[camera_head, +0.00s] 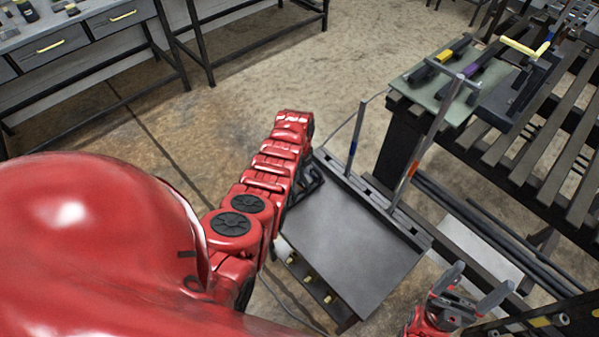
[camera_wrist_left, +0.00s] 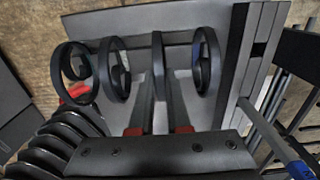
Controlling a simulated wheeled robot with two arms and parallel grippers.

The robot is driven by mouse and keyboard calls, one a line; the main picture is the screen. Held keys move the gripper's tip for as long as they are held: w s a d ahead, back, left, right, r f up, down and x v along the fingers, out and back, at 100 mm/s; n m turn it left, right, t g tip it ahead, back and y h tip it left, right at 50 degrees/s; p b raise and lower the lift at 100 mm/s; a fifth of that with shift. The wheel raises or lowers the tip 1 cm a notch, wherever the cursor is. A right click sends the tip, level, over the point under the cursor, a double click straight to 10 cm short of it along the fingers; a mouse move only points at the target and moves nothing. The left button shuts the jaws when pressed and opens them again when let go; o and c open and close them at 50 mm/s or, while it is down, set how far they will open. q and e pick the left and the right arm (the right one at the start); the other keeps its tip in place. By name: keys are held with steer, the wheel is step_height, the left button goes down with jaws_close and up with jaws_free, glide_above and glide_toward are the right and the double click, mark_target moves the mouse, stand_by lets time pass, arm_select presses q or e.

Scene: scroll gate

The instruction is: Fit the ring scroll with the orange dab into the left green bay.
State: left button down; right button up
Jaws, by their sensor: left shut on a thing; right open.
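In the left wrist view, my left gripper (camera_wrist_left: 166,88) is shut on a dark piece among several black rings (camera_wrist_left: 117,70). Which ring it holds is hard to tell. No orange dab shows on the rings. In the head view my left gripper is mostly hidden behind its red arm, at the left edge of a grey-topped stand (camera_head: 345,235). My right gripper (camera_head: 468,285) is open and empty, right of the stand. A green board (camera_head: 428,92) lies on the slatted bench and holds dark pieces with yellow and purple marks. I cannot make out a left bay.
A blue-banded rod (camera_head: 352,147) and an orange-banded rod (camera_head: 411,167) rise from the stand's back edge. The slatted bench (camera_head: 535,160) fills the right side, with a yellow-handled dark tool (camera_head: 508,95). A drawer bench (camera_head: 85,45) stands far left.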

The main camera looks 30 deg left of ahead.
arm_select(q)
steer(key=shift+r, duration=0.2)
steer(key=shift+r+p, duration=0.9)
steer(key=shift+r, duration=0.4)
steer(key=shift+w+r+p, duration=0.15)
steer(key=shift+r+p, duration=0.45)
steer(key=shift+r, duration=0.35)
steer(key=shift+r+p, duration=0.4)
steer(key=shift+r, duration=0.3)
steer(key=shift+r+p, duration=0.7)
steer(key=shift+r, duration=0.75)
step_height(320, 180, up, 3)
steer(key=shift+f+p, duration=0.1)
steer(key=shift+p, duration=0.35)
steer(key=shift+s, duration=0.2)
